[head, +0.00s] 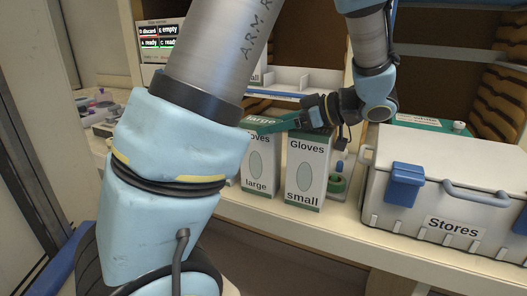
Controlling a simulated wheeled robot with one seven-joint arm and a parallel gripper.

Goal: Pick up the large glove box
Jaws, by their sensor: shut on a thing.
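The large glove box (261,172) is a tall white and green carton marked "Gloves" and "large". It stands upright on the pale counter, partly behind my arm at its left. My gripper (268,125) reaches in from the right over the boxes, and its teal fingers are shut on the top of the large glove box. The fingertips are partly hard to make out against the box's green top. The small glove box (306,172), marked "small", stands upright just to the right, below my wrist. I cannot tell whether the two boxes touch.
A grey "Stores" chest (438,205) with blue latches fills the counter's right side. A green ring-shaped item (337,184) sits between it and the small box. A status panel (166,36) and a white divided tray (305,78) stand behind. Small items (102,101) lie at left.

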